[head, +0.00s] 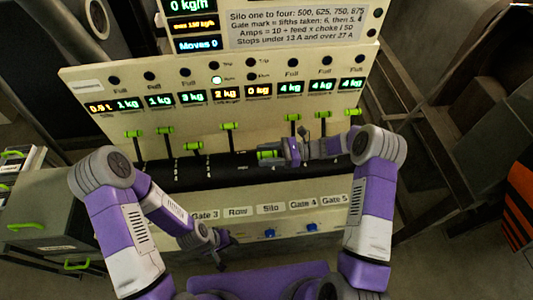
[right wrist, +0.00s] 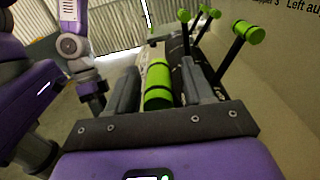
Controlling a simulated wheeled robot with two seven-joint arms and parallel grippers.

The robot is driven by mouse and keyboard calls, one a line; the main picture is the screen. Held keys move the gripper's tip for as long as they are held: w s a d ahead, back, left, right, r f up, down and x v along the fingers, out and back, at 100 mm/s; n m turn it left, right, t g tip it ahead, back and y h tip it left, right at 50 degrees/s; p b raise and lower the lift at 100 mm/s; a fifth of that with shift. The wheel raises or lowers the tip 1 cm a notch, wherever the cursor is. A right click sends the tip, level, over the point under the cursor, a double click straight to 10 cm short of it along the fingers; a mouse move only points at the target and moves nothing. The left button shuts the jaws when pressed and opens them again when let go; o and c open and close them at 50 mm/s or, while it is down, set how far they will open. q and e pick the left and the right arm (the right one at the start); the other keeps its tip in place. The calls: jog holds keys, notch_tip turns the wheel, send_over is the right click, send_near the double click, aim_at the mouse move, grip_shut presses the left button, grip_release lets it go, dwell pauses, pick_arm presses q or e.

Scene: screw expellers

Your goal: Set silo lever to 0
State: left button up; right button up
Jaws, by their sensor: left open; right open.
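A lever with a green handle (head: 267,154) stands low in the row, above the "Silo" label (head: 271,209); I take it for the silo lever. My right gripper (head: 277,153) is at this handle, coming from the right. In the right wrist view the green handle (right wrist: 157,88) lies between the two spread fingers of the right gripper (right wrist: 155,92), and I see no clear grip on it. The lever's shaft and scale are largely hidden. My left gripper (head: 225,238) is open and empty, low in front of the panel, left of the blue buttons.
Several other green-handled levers stand close by on both sides, including one (head: 230,126) to the left and one (head: 292,118) to the right. Lit displays (head: 227,93) run above them. A grey cabinet (head: 55,215) stands at left; a dark metal frame (head: 420,150) stands at right.

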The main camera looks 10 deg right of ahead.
grip_shut()
jog(key=shift+w, duration=0.15)
jog(key=w+m+b, duration=0.4)
jog(key=w+b, duration=0.2)
jog(key=w, duration=0.2)
jog(key=shift+w+r, duration=0.2)
jog(key=shift+w, duration=0.2)
